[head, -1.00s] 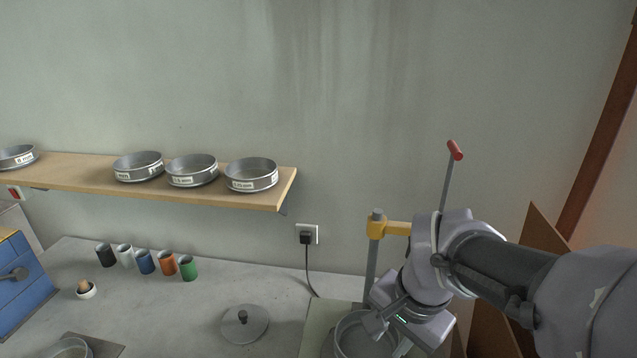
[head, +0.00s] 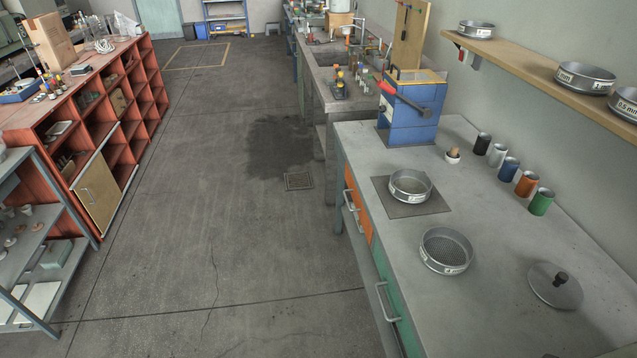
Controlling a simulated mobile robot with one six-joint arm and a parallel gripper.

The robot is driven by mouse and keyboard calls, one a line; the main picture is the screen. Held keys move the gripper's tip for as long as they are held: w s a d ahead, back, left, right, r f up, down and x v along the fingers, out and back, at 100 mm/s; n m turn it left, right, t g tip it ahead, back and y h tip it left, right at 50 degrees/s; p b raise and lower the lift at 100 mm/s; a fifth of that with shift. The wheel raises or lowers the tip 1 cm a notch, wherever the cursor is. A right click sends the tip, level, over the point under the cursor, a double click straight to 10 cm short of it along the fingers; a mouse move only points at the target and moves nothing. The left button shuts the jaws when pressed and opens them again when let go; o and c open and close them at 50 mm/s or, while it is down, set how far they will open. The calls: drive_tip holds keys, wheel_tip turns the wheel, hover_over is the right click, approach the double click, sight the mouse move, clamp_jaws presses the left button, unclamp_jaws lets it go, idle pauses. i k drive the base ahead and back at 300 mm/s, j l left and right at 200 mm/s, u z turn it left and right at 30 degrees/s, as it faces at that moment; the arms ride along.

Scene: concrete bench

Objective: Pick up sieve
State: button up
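Several sieves show in the head view. One round metal sieve (head: 446,268) with a mesh bottom and a white label sits directly on the concrete bench, near its front edge. Another metal sieve (head: 410,198) sits on a dark square plate (head: 433,207) farther along the bench. More labelled sieves stand on the wall shelf: one at the far end (head: 476,34), one nearer (head: 585,86), and one cut by the right edge (head: 625,112). The labels are mostly too small to read. My gripper is out of view.
A grey lid (head: 545,291) with a black knob lies on the bench at right. Several coloured cups, including a green one (head: 541,203), line the wall side. A blue box (head: 408,120) stands at the bench's far end. Open floor (head: 230,240) lies left, before red shelving (head: 100,120).

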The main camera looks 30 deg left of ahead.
sight(407, 185)
drive_tip(key=u, duration=0.75)
drive_tip(key=z, duration=1.9)
drive_tip(key=u, duration=1.9)
drive_tip(key=i+j+z, duration=0.3)
drive_tip(key=i+j, duration=0.25)
drive_tip(key=i+j+z, duration=0.15)
drive_tip(key=i+j, duration=0.15)
drive_tip(key=i+j+z, duration=0.3)
drive_tip(key=i+j, duration=0.15)
drive_tip(key=j, duration=0.25)
drive_tip(key=i+j+z, duration=0.15)
drive_tip(key=j, duration=0.25)
drive_tip(key=i+j+z, duration=0.1)
drive_tip(key=i+j, duration=0.15)
drive_tip(key=j, duration=0.2)
drive_tip(key=i+j+z, duration=0.15)
drive_tip(key=j, duration=0.25)
